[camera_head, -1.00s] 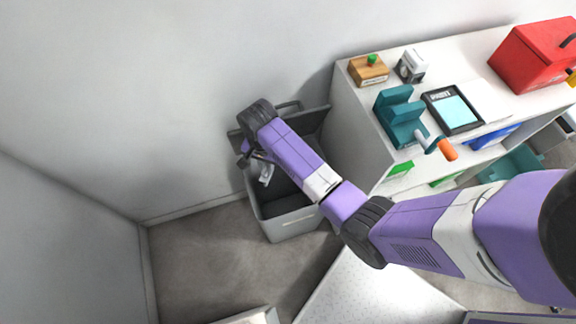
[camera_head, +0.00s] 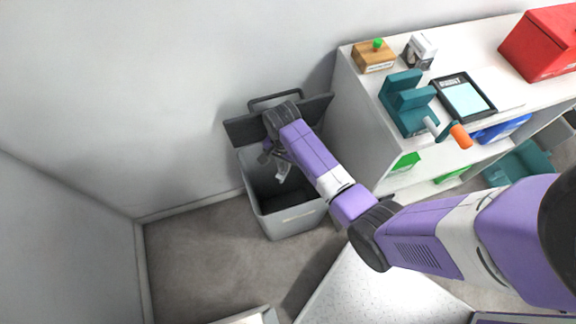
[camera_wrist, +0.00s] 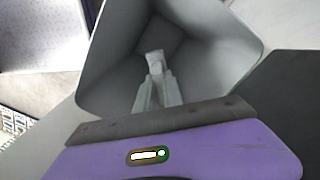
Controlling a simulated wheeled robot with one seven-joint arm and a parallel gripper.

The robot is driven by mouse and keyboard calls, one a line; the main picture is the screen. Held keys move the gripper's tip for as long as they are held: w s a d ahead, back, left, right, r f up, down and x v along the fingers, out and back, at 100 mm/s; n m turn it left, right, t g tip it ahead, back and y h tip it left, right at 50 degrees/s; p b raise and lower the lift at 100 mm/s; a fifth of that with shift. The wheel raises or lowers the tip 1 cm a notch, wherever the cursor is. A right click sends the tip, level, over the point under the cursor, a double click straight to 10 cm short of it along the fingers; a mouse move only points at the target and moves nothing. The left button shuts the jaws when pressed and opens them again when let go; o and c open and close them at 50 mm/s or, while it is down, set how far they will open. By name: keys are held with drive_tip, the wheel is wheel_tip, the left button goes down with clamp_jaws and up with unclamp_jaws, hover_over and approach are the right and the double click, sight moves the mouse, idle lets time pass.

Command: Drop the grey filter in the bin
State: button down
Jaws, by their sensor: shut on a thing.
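The grey bin (camera_head: 292,222) stands on the carpet against the wall, with its dark lid (camera_head: 243,130) raised behind its mouth. My gripper (camera_head: 277,166) hangs over the open bin in the head view. It is shut on a small pale piece (camera_head: 283,172), which looks like the grey filter. In the wrist view my two pale fingers (camera_wrist: 157,78) point down into the bin (camera_wrist: 215,75), with the light grey filter (camera_wrist: 155,58) at their tips. The bin's dark inside shows below; its bottom is partly hidden by my fingers and the piece.
A white shelf unit (camera_head: 352,140) stands close to the bin's right. It carries a wooden block with a green knob (camera_head: 375,57), a teal holder (camera_head: 405,105), a black-framed tray (camera_head: 464,97) and a red box (camera_head: 545,45). Carpet (camera_head: 200,250) left of the bin is clear.

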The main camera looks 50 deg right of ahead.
drive_tip(key=shift+f, duration=0.45)
drive_tip(key=c, duration=1.4)
unclamp_jaws()
drive_tip(key=shift+r, duration=0.1)
wheel_tip(320, 180, up, 8)
drive_tip(key=shift+f+p, duration=0.15)
drive_tip(key=shift+p, duration=0.15)
